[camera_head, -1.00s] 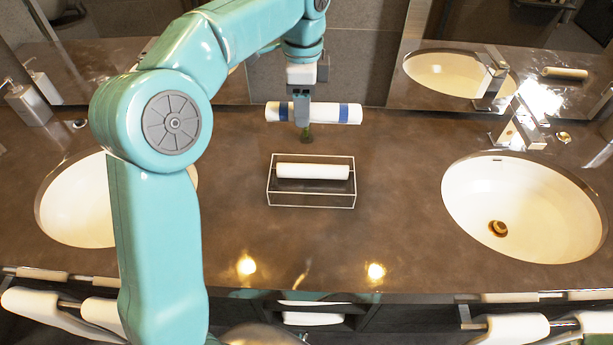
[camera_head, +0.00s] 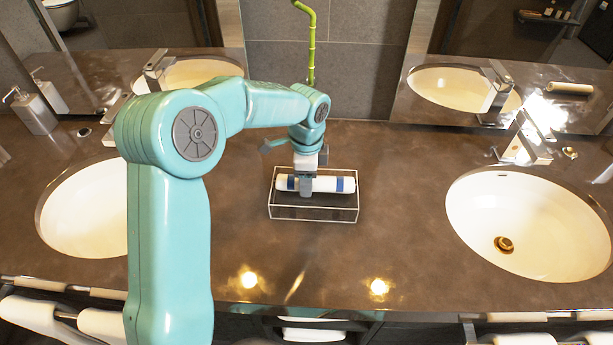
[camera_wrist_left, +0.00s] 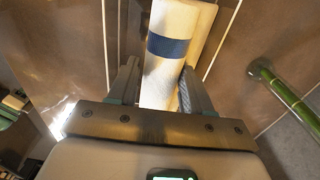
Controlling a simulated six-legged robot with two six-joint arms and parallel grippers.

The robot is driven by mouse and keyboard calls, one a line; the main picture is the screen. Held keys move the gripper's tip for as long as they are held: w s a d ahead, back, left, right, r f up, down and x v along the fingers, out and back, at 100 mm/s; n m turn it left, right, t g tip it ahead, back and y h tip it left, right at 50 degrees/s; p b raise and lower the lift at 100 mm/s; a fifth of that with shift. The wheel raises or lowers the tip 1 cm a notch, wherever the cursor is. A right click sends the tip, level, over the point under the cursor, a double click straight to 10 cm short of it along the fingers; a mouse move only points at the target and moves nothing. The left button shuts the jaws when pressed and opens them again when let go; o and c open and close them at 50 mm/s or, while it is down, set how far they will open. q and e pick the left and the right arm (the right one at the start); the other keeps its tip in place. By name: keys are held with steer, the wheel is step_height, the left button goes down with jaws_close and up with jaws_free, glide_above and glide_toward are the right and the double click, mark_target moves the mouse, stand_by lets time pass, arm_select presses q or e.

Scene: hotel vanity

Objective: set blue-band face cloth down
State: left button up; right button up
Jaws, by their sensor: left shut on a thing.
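The blue-band face cloth (camera_head: 329,184) is a white roll with blue bands near its ends. My left gripper (camera_head: 305,192) is shut on it near the middle and holds it level at the clear tray (camera_head: 314,220). The cloth lies within the tray's outline; I cannot tell whether it touches anything below. In the left wrist view, the cloth (camera_wrist_left: 170,75) is between the fingers of my left gripper (camera_wrist_left: 158,88). The plain white roll in the tray is mostly hidden by the cloth and gripper. My right gripper is not in view.
A sink (camera_head: 530,225) lies to the right and another sink (camera_head: 85,210) to the left, partly behind my arm. A green bamboo stalk (camera_head: 312,45) stands behind the tray. A soap dispenser (camera_head: 33,110) is at the far left. The counter around the tray is clear.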

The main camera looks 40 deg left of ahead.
arm_select(q)
steer(key=shift+s, duration=0.1)
steer(key=shift+f, duration=0.2)
steer(key=o, duration=1)
step_height(320, 180, up, 13)
steer(key=shift+f, duration=0.15)
steer(key=shift+s+f, duration=0.1)
